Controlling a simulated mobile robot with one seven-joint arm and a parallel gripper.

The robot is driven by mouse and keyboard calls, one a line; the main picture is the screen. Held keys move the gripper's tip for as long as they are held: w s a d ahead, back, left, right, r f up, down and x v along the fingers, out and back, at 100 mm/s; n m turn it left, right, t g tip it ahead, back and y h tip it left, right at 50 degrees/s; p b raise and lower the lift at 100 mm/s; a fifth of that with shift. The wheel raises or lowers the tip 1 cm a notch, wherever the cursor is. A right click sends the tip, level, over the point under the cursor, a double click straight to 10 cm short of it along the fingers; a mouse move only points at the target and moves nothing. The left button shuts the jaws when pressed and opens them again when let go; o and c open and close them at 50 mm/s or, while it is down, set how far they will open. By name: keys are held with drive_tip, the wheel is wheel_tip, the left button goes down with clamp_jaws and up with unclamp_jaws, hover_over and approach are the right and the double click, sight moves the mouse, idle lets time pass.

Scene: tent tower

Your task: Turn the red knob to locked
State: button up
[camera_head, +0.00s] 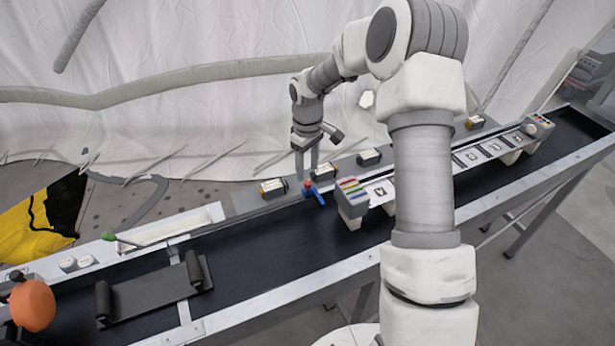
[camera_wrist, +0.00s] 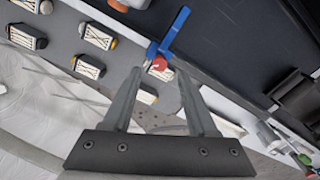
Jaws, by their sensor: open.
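The red knob (camera_head: 308,183) sits on the far edge of the conveyor, with a blue handle (camera_head: 316,195) attached. In the wrist view the red knob (camera_wrist: 159,65) lies between and just beyond the fingertips, and the blue handle (camera_wrist: 175,30) reaches up and to the right over the dark belt. My gripper (camera_head: 306,168) is open and empty, pointing down above the knob; its fingers (camera_wrist: 160,75) stand on either side of it in the wrist view. I cannot tell whether they touch it. No locked marking is readable.
A dark conveyor belt (camera_head: 258,231) runs across the scene. A box with coloured stripes (camera_head: 352,196) stands right of the knob. Small labelled blocks (camera_head: 272,188) line the far side.

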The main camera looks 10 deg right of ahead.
sight(307, 182)
drive_tip(key=shift+f, duration=2.05)
clamp_jaws()
